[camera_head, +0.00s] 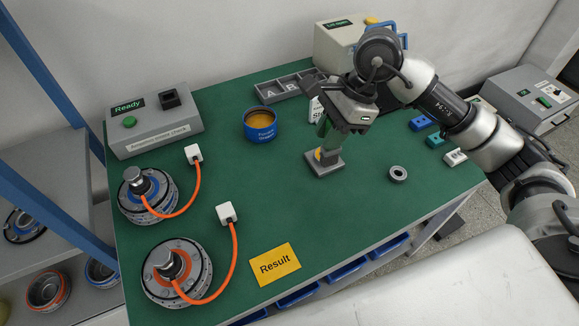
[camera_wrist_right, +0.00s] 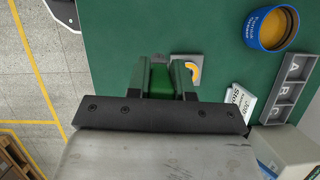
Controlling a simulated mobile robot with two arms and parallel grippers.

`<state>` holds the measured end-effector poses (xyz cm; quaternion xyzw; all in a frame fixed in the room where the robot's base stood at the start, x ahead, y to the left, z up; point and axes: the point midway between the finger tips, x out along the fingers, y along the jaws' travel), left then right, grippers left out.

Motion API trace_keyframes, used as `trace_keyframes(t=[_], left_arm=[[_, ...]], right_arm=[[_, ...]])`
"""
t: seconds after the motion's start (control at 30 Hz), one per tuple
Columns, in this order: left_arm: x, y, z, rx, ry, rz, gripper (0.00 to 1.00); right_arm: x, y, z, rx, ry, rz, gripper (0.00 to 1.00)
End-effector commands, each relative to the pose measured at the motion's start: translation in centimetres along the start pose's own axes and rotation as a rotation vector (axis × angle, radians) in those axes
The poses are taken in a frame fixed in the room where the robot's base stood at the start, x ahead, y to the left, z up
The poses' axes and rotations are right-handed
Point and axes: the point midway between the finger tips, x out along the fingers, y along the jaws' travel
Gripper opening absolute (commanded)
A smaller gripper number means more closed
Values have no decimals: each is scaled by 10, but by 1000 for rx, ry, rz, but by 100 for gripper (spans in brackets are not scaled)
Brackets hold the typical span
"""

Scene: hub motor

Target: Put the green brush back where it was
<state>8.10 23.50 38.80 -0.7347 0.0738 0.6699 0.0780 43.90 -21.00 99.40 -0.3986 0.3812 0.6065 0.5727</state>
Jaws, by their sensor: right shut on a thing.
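My right gripper (camera_head: 329,146) points down and is shut on the green brush (camera_head: 323,127). In the right wrist view the green brush (camera_wrist_right: 160,80) shows between the two fingers; the fingers hide its lower end. Right below the gripper is a small grey stand (camera_head: 325,169) with a yellow curved mark, and it also shows just beyond the fingers in the wrist view (camera_wrist_right: 196,83). I cannot tell whether the brush touches the stand. My left gripper is not in view.
A blue tin (camera_head: 260,127) stands left of the stand, and a grey ring (camera_head: 398,173) lies right of it. A lettered tray (camera_head: 284,86) and a white card (camera_head: 315,109) are behind.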

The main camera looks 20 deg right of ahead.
Motion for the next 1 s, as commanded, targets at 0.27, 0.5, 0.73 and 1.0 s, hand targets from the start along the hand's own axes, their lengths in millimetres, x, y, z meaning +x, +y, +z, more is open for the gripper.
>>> trace_keyframes(t=[0.27, 0.5, 0.73, 1.0], left_arm=[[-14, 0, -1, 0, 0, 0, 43], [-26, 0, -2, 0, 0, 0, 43], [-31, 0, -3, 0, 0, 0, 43], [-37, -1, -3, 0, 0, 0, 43]], right_arm=[[13, 8, 22, -86, -3, 32, 2], [58, -34, 43, -82, -2, 32, 2], [86, -59, 54, -82, 0, 29, 2], [107, -61, 48, -79, 1, 32, 2]])
